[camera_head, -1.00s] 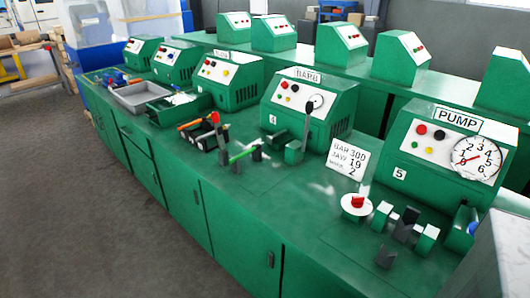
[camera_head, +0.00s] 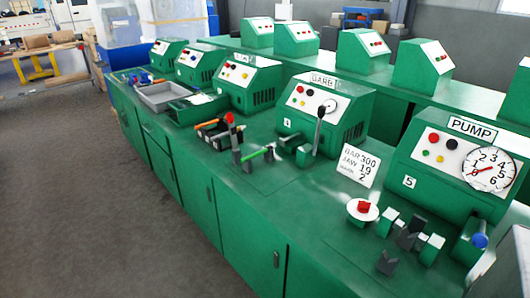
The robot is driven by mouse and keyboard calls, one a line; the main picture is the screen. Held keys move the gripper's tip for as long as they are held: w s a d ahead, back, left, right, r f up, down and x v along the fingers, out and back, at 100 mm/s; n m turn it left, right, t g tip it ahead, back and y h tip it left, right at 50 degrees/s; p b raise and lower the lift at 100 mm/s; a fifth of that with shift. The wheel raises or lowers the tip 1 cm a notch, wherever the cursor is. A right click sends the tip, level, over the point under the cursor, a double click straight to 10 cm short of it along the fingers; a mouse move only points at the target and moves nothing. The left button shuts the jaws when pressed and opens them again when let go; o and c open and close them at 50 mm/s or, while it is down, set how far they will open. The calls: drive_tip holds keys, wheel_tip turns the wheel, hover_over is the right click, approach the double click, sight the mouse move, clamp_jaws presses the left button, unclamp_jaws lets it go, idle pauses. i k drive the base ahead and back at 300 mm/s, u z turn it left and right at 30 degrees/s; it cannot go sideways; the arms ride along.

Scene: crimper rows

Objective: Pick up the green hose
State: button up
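The green hose (camera_head: 257,153) is a short, thin, bright green piece. It lies across dark upright holders (camera_head: 237,157) on the green bench, in front of the BARB machine (camera_head: 325,105). An orange and dark item (camera_head: 212,125) lies just behind and left of it. The hose is small in this view, so its ends are hard to make out. My gripper is not in view.
The long green bench (camera_head: 225,200) carries a row of green machines, with the PUMP machine (camera_head: 450,165) at right. A white card (camera_head: 358,165), a white disc with a red knob (camera_head: 362,209) and small blocks stand near it.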

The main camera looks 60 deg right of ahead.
sight(270, 147)
drive_tip(key=u, duration=0.1)
drive_tip(key=i, duration=0.95)
drive_tip(key=z, duration=0.1)
